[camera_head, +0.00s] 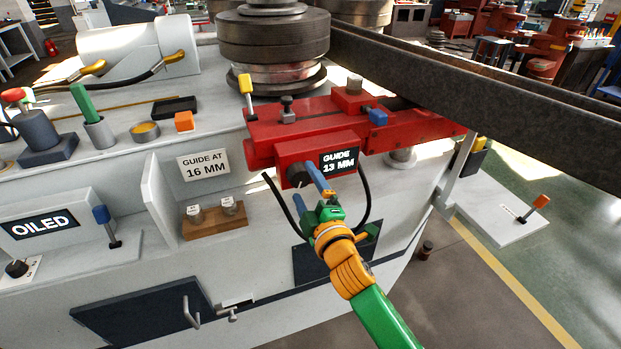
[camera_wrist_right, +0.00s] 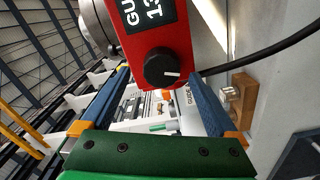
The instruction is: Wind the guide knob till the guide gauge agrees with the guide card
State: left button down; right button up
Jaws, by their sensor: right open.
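The guide knob (camera_head: 297,175) is a dark round knob on the front of a red guide block. In the right wrist view the knob (camera_wrist_right: 160,67) shows a white mark pointing right. The guide gauge (camera_head: 339,161) beside it reads 13 MM; in the wrist view its face (camera_wrist_right: 146,12) is cut off. The guide card (camera_head: 204,165) reads GUIDE AT 16 MM. My right gripper (camera_head: 316,182) is open in front of the knob, its blue fingers (camera_wrist_right: 155,88) spread to either side below it. I cannot tell whether they touch it. My left gripper is not in view.
Black cables hang beside my right gripper. A wooden block (camera_head: 215,222) with two small pieces stands left of it. A long dark beam (camera_head: 480,95) crosses above the red block.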

jog(key=shift+x, duration=1.4)
jog(key=shift+s+d+f, duration=0.1)
jog(key=shift+c, duration=0.5)
jog(key=c, duration=1.3)
jog(key=m, duration=0.4)
jog(key=shift+m, duration=0.4)
jog(key=shift+m+p, duration=0.45)
jog(key=shift+m, duration=1.45)
jog(key=shift+f, duration=0.1)
